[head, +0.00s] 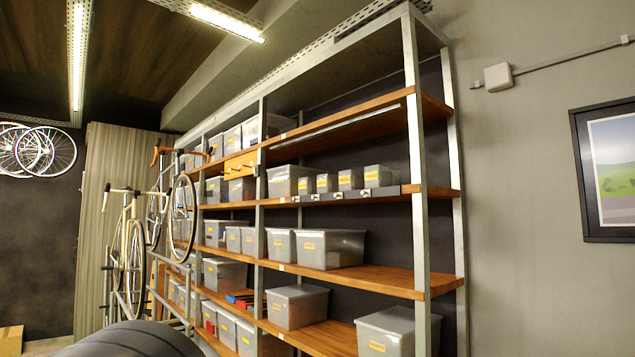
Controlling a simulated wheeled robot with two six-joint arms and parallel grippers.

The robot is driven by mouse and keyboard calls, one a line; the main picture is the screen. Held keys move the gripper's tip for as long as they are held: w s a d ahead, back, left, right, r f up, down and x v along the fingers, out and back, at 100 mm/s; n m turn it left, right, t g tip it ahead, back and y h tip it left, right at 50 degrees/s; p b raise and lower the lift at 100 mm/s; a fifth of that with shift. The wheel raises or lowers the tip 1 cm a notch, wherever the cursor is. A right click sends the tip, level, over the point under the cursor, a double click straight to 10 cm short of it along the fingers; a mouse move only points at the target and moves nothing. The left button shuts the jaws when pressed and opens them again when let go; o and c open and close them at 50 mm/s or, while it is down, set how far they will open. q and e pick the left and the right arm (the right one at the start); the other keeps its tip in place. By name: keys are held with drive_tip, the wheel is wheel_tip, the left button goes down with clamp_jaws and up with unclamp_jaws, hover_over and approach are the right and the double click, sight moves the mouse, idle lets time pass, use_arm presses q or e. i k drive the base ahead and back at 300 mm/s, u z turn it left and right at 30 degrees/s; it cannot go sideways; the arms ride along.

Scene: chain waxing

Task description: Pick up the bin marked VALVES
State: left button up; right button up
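Grey plastic bins with yellow labels stand on a tall metal rack with wooden shelves (385,278). The label print is too small to read, so I cannot tell which bin is marked VALVES. A large bin (330,250) is on the middle shelf beside a smaller bin (281,245). A lidded bin (297,307) is on the shelf below. Another lidded bin (398,330) is at the lower right, cut by the frame's bottom edge. A row of small bins, including one at the right end (380,177), is higher up. Neither of my grippers is in view.
Bicycles, one with a pale frame (127,235), hang at the rack's left end. Wheels (38,150) hang on the far-left wall. A metal upright (418,160) stands at the rack's right front. A framed picture (610,170) hangs on the right wall. The floor is mostly hidden.

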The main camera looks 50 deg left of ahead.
sight(377, 176)
drive_tip(key=u, duration=0.6)
drive_tip(key=i, duration=0.4)
drive_tip(key=u, duration=0.7)
drive_tip(key=i, duration=1)
drive_tip(key=u, duration=0.2)
